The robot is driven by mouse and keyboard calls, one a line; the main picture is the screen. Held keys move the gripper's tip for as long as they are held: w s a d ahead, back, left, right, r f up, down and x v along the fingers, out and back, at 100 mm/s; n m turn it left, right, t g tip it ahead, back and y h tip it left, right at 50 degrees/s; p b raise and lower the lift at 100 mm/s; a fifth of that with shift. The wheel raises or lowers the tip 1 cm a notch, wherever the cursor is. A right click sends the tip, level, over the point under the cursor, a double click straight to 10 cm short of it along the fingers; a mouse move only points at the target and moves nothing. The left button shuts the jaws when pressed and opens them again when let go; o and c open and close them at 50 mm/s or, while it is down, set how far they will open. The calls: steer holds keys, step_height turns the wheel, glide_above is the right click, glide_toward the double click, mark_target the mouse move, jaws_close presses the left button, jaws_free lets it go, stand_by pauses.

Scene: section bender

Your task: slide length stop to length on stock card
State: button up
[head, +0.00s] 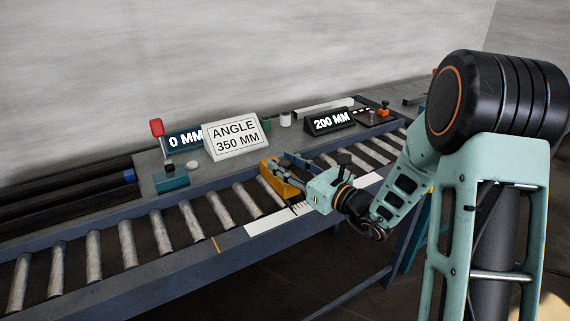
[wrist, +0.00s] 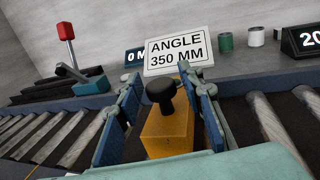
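The length stop is an orange-yellow block (head: 281,178) on the front rail of the roller conveyor; in the wrist view it (wrist: 168,135) carries a black knob (wrist: 161,92). The stock card (head: 236,137), reading "ANGLE 350 MM", stands behind the rollers and shows in the wrist view (wrist: 178,51). My gripper (head: 283,177) is at the stop, its fingers (wrist: 160,95) spread on both sides of the block. A dark gap shows by the left finger; contact on the right cannot be told. A pale scale strip (head: 265,222) runs along the front rail, its marks unreadable and partly hidden by my arm.
A display reading "200 MM" (head: 331,121) stands at the right. Another (head: 185,140), ending in "0 MM", is partly covered by the card. A red-knobbed lever (head: 158,137) on a teal base stands at left. Two small cups (wrist: 241,38) are behind. The left rollers are clear.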

jaws_close()
steer(key=shift+d, duration=0.1)
steer(key=w+d, duration=0.3)
steer(key=d, duration=0.1)
steer(key=w+d, duration=0.2)
steer(key=d, duration=0.2)
steer(key=w+d, duration=0.3)
steer(key=d, duration=0.1)
steer(key=shift+w+d, duration=0.3)
steer(key=shift+d, duration=0.05)
steer(key=shift+o, duration=1.6)
jaws_free()
steer(key=shift+d, duration=0.15)
